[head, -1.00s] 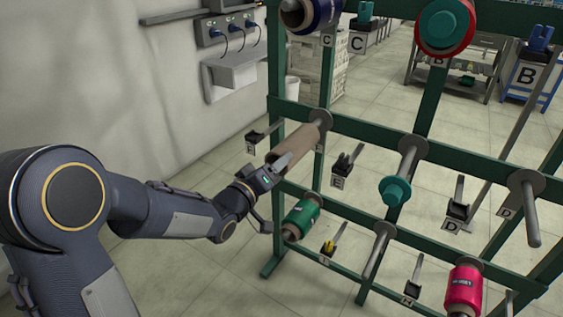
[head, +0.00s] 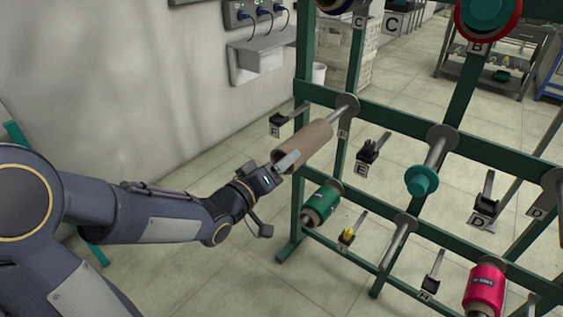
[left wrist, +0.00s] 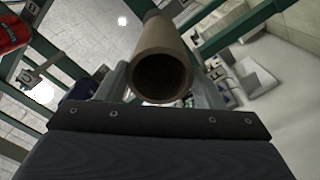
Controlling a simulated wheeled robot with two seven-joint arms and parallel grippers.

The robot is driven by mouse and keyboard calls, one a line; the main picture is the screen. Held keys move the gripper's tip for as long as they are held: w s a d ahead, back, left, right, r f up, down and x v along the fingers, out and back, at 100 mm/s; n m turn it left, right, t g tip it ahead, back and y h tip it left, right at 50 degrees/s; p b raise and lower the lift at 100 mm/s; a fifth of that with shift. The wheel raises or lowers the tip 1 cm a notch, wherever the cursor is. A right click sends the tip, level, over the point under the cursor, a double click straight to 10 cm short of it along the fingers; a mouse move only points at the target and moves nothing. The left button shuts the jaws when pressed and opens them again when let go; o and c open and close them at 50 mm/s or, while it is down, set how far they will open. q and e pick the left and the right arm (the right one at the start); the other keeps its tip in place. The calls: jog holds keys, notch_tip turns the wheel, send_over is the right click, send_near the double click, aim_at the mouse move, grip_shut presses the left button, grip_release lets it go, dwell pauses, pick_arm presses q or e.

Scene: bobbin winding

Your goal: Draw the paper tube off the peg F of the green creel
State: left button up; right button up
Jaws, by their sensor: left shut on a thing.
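The brown paper tube (head: 303,145) sits on peg F (head: 338,114) of the green creel (head: 395,118), at its upper left. A length of bare peg shows between the tube's far end and the round disc at the peg's root. My left gripper (head: 287,161) is shut on the tube's near end. In the left wrist view, the tube (left wrist: 162,45) points away between the two fingers (left wrist: 160,88), its dark open end facing the camera. Whether the peg reaches deep inside is hidden. My right gripper is not in view.
A green bobbin (head: 320,204) sits on the creel below the tube. A black sensor arm (head: 281,120) sticks out left of the tube.

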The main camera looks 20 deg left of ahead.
pick_arm(q)
jog(key=v, duration=0.9)
jog(key=shift+s+a, duration=0.1)
jog(key=shift+s, duration=0.05)
